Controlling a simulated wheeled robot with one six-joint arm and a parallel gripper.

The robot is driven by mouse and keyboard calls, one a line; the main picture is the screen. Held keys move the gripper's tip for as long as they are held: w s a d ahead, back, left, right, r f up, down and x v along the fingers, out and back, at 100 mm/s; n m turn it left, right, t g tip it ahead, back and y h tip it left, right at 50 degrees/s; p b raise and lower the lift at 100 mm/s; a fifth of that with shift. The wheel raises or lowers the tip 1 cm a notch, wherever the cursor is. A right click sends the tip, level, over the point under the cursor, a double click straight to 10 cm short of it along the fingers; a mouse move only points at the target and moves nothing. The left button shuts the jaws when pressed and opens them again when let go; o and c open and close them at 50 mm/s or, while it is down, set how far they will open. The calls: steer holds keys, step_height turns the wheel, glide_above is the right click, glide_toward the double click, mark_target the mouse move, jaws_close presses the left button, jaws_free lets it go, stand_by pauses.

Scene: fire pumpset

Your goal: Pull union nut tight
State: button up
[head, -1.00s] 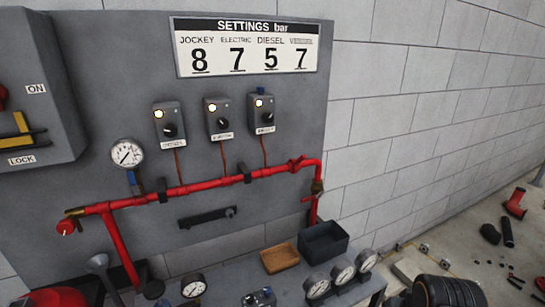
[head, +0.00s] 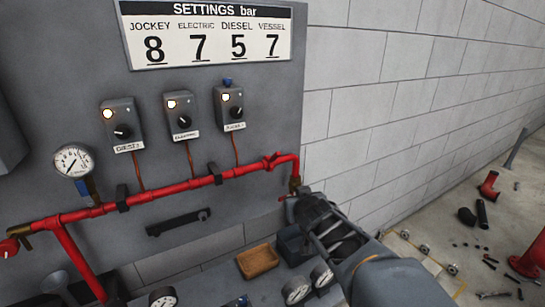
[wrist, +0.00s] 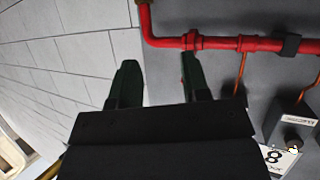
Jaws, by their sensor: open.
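A small brass fitting (head: 295,184), which looks like the union nut, sits on the short vertical drop at the right end of the red pipe (head: 215,180). My gripper (head: 308,207) is just below and right of it in the head view, covering part of the drop. In the wrist view, which is upside down, my open gripper (wrist: 158,72) has two dark fingers apart with nothing between them. The red pipe (wrist: 210,43) runs beyond them, and its bend and drop leave at the top edge. The nut is not clear there. I cannot tell whether a finger touches anything.
Three grey switch boxes (head: 182,113) and a settings sign (head: 208,35) are on the panel above the pipe. A pressure gauge (head: 73,161) is at left. Below are a brown tray (head: 258,261), a dark bin (head: 288,243) and loose gauges. Block wall (head: 400,110) lies right.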

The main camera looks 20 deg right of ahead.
mark_target(277, 157)
steer(key=w+d+r+n+t+y, duration=0.2)
steer(key=w+r+n+t+y, duration=0.1)
steer(key=r+t+y, duration=0.25)
steer(key=shift+n+y, duration=0.25)
steer(key=shift+n, duration=0.05)
steer(key=w, duration=0.4)
steer(key=w+a+p, duration=0.1)
steer(key=w, duration=0.4)
steer(key=w+a, duration=0.1)
steer(key=w, duration=0.3)
steer(key=shift+w+f, duration=0.1)
steer(key=shift+w, duration=0.05)
steer(key=shift+c, duration=0.4)
jaws_close()
